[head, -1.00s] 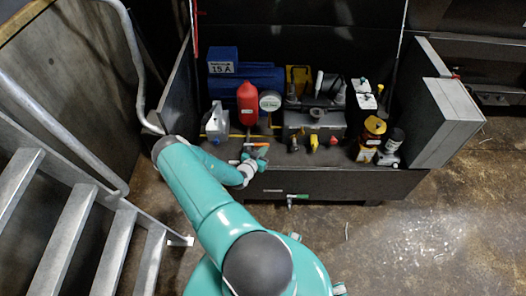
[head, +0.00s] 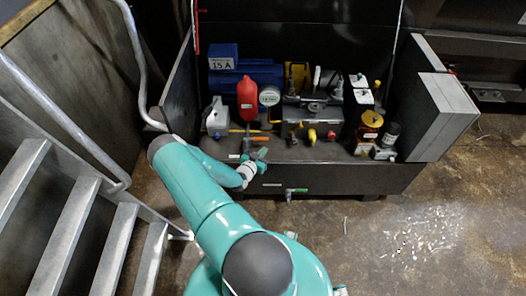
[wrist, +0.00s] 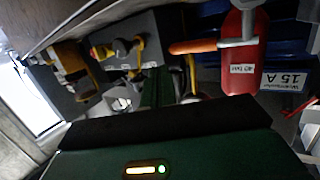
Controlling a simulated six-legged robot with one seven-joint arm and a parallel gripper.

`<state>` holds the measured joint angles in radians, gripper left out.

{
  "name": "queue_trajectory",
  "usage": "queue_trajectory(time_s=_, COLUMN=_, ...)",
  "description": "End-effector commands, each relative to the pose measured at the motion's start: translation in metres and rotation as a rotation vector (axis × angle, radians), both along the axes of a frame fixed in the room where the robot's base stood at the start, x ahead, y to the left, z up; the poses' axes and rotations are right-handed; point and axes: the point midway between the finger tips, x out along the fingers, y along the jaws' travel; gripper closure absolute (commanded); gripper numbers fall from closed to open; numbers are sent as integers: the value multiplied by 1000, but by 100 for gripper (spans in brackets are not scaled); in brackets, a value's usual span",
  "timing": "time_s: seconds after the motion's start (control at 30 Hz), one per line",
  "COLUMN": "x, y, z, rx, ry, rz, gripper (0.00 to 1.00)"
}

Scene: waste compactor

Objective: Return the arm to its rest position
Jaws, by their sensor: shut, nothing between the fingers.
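My teal arm reaches from the bottom of the head view up and left, then bends back right to my gripper (head: 262,154). The gripper is over the front part of the open dark bin (head: 340,180), near its front wall. In the wrist view the dark green gripper (wrist: 158,88) points into the bin, its fingers together with nothing seen between them. A red bottle (head: 247,101) stands just beyond the gripper; it also shows in the wrist view (wrist: 243,60). Whether the fingers touch anything is hard to tell.
Metal stairs with a handrail (head: 140,70) stand close on the left.

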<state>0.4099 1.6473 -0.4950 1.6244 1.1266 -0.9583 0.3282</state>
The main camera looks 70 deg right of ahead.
Motion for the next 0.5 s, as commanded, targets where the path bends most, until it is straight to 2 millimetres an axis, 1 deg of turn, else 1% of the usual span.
queue_trajectory(time_s=0.03, x=-3, y=9, z=2, rx=3, ry=3, rz=2, gripper=100)
queue_trajectory(time_s=0.3, x=-23, y=55, z=12, rx=2, ry=4, rz=2, gripper=100)
queue_trajectory(time_s=0.4, x=-29, y=68, z=14, rx=2, ry=3, rz=2, gripper=100)
queue_trajectory(time_s=0.5, x=-32, y=75, z=16, rx=2, ry=2, rz=1, gripper=100)
